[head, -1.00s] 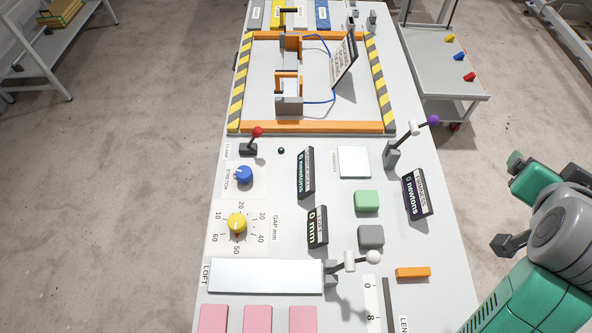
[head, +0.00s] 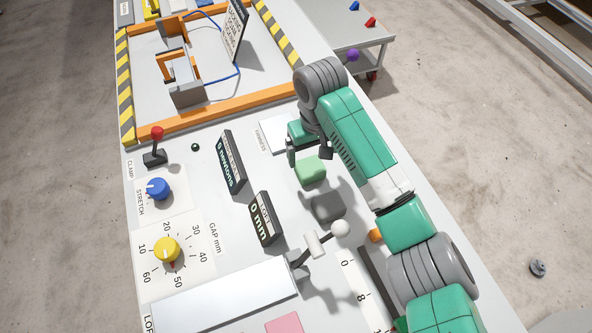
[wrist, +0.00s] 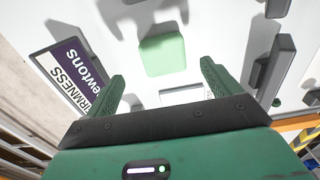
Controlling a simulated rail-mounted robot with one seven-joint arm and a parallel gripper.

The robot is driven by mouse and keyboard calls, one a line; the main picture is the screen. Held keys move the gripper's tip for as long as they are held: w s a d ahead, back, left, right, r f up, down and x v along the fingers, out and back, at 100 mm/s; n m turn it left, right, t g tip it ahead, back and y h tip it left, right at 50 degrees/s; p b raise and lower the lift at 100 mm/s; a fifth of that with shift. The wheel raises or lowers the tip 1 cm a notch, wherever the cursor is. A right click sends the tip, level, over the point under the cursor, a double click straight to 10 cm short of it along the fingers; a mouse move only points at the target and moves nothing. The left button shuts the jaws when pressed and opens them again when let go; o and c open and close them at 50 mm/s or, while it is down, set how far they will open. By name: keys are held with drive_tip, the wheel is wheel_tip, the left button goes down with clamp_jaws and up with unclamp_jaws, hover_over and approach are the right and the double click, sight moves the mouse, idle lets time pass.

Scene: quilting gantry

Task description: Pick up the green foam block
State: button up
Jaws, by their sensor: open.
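The green foam block (head: 311,171) sits on the white bench top, between a white square pad (head: 277,134) and a grey block (head: 327,207). My gripper (head: 308,150) is over the bench just beyond the green block, pointing down, open and empty. In the wrist view the green foam block (wrist: 163,54) lies ahead of the two spread green fingers (wrist: 161,76), roughly centred between them. No contact between finger and block shows.
Dark display boxes (head: 231,163) stand left of the block. A lever with a white ball (head: 340,229) stands nearer. A firmness display (wrist: 72,77) is left in the wrist view. An orange-framed rig (head: 235,107) stands farther back.

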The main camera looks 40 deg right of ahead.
sight(310, 166)
drive_tip(key=f+b, duration=0.1)
drive_tip(key=f, duration=0.2)
drive_tip(key=f+b, duration=0.1)
drive_tip(key=f, duration=0.3)
drive_tip(key=shift+w+a+f, duration=0.15)
drive_tip(key=shift+w+a, duration=0.05)
drive_tip(key=c, duration=1)
